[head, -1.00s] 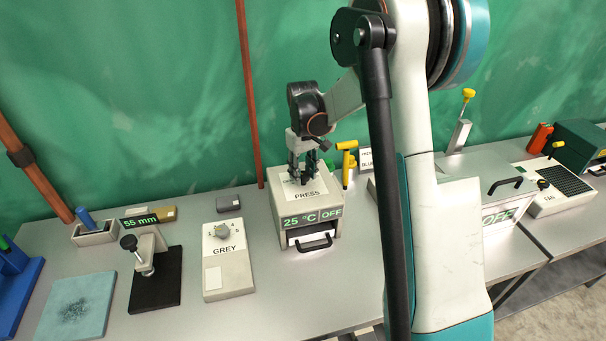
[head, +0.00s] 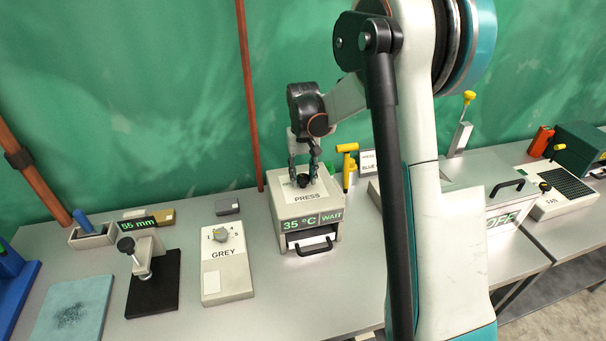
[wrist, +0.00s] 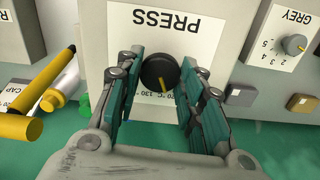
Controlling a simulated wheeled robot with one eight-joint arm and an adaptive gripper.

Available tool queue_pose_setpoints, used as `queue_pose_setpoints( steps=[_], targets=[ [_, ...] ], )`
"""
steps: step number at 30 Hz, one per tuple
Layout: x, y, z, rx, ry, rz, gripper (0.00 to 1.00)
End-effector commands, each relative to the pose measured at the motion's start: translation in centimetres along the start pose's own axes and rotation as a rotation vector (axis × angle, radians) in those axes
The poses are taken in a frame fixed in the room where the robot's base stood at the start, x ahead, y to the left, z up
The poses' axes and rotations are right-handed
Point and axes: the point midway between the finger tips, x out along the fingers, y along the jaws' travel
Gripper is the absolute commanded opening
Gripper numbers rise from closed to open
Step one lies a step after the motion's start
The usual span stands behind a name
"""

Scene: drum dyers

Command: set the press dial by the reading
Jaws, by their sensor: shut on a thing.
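The press (head: 283,208) is a pale box with a PRESS label on top and a green display (head: 312,221) reading 35 °C and WAIT. Its black press dial (head: 303,181) sits on the top label; in the wrist view the dial (wrist: 160,72) shows a yellow pointer mark and a scale partly hidden by my fingers. My gripper (head: 303,172) comes down from above and is shut on the dial, one finger on each side.
A yellow-handled tool (head: 347,164) stands close to the right of the press. The GREY dial box (head: 226,272) and a 55 mm gauge (head: 150,250) are at left. Bare bench lies in front of the press.

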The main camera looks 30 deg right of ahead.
Motion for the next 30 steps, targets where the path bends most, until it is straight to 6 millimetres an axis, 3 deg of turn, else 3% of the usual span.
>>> queue_pose_setpoints(
  steps=[5, 6, 9, 22, 30],
  targets=[
    [0.0, 0.0, 0.0, -0.001, 0.001, 0.0, 0.11],
    [0.0, 0.0, 0.0, -0.001, 0.001, 0.0, 0.4],
    [0.0, 0.0, 0.0, -0.001, 0.001, 0.0, 0.56],
    [-0.8, 0.0, 0.0, -0.001, 0.0, 0.0, 0.56],
    [-5.7, 0.0, 0.0, -0.001, 0.0, 0.0, 0.56]
  ],
)
